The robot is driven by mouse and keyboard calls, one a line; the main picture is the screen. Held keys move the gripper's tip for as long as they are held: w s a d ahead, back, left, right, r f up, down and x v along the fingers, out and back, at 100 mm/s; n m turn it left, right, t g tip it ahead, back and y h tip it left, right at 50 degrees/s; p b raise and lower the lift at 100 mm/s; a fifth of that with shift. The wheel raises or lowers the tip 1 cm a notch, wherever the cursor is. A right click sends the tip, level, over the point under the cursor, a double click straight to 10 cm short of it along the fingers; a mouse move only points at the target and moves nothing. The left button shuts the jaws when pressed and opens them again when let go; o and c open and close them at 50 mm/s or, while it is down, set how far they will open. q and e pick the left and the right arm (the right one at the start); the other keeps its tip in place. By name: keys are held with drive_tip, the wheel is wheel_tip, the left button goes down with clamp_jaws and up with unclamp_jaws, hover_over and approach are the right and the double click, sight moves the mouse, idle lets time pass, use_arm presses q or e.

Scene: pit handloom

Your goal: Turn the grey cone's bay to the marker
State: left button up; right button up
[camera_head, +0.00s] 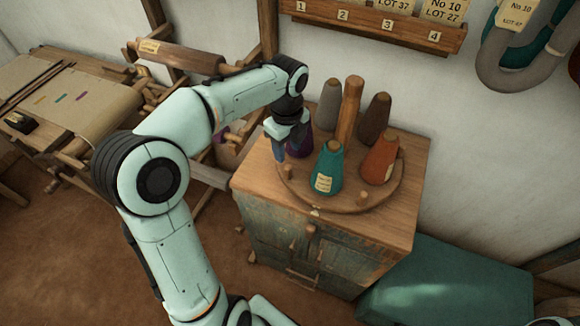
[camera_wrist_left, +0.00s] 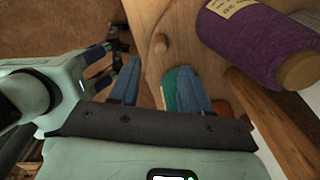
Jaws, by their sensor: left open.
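The grey cone (camera_head: 331,105) stands upright at the back of a round wooden turntable (camera_head: 345,204), behind and left of its central post (camera_head: 349,110). A purple cone (camera_head: 301,143), teal cone (camera_head: 327,170), orange cone (camera_head: 380,160) and brown cone (camera_head: 375,122) stand around the same post. Short pegs (camera_head: 363,199) rise from the turntable's rim. A small pale mark (camera_head: 315,211) at the cabinet top's front may be the marker. My left gripper (camera_head: 279,152) is at the rim's left, beside the purple cone. In the left wrist view its blue fingers are apart, with a peg (camera_wrist_left: 159,45) beyond them.
The turntable sits on a wooden cabinet (camera_head: 410,200). A numbered rack (camera_head: 375,30) and yarn hanks (camera_head: 500,70) are on the wall behind. A loom (camera_head: 90,90) stands at the left. A teal covered block (camera_head: 450,285) lies right of the cabinet.

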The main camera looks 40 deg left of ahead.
sight(288, 167)
use_arm(q)
wheel_tip(288, 167, down, 10)
drive_tip(key=shift+b, duration=0.45)
drive_tip(key=shift+w, duration=0.1)
drive_tip(key=shift+c, duration=0.3)
clamp_jaws()
